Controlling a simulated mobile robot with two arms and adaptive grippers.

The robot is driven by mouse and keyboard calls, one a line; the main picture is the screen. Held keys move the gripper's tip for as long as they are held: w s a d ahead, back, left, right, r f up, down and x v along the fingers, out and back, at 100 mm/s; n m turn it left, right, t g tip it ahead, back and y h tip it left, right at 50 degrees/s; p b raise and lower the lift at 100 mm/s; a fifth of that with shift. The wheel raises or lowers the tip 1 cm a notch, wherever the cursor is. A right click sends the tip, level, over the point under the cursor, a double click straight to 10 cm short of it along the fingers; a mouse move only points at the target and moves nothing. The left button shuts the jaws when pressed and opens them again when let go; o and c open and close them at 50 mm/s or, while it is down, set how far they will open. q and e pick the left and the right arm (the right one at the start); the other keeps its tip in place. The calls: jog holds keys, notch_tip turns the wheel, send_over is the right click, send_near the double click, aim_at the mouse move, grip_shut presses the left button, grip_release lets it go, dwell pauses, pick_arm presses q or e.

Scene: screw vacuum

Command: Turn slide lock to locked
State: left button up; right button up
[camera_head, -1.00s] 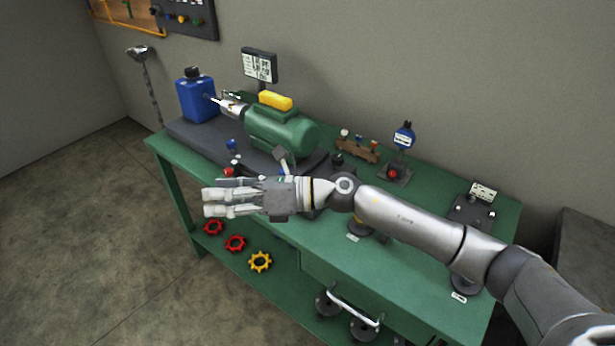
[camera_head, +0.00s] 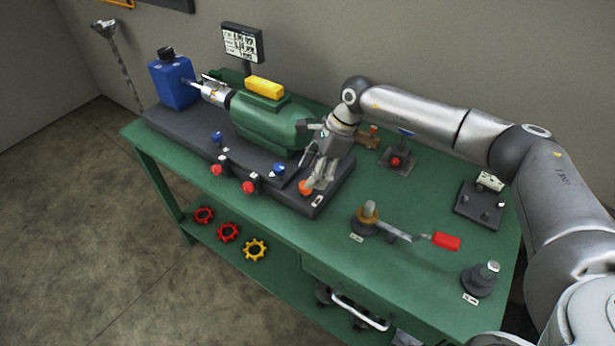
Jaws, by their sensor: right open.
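My right gripper (camera_head: 316,178) points down over the front right end of the machine's dark base (camera_head: 334,195). Its fingers are apart, with the tips close to an orange knob (camera_head: 306,187) there. I cannot tell whether they touch it. A small white label (camera_head: 318,201) lies beside the knob. No readable marking shows which control is the slide lock or how it is set. The green machine (camera_head: 262,118) with a yellow block (camera_head: 264,86) on top stands on the base, its right end partly behind my gripper. My left gripper is out of view.
Red knobs (camera_head: 249,187) and blue knobs (camera_head: 217,138) sit along the base's front. A crank with a red handle (camera_head: 446,241) lies to the right on the green bench (camera_head: 400,270). A blue bottle (camera_head: 171,82) stands at the left.

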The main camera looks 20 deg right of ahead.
aim_at(306, 190)
jog(key=x, duration=0.4)
jog(key=shift+w+p, duration=0.1)
jog(key=shift+p, duration=0.25)
jog(key=shift+f, duration=0.1)
jog(key=shift+c, duration=0.4)
jog(key=shift+a, duration=0.1)
jog(key=c, duration=0.9)
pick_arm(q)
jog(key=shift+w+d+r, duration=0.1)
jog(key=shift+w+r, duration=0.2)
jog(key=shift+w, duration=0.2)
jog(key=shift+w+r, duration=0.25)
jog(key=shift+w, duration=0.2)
pick_arm(e)
jog(key=shift+c, duration=0.2)
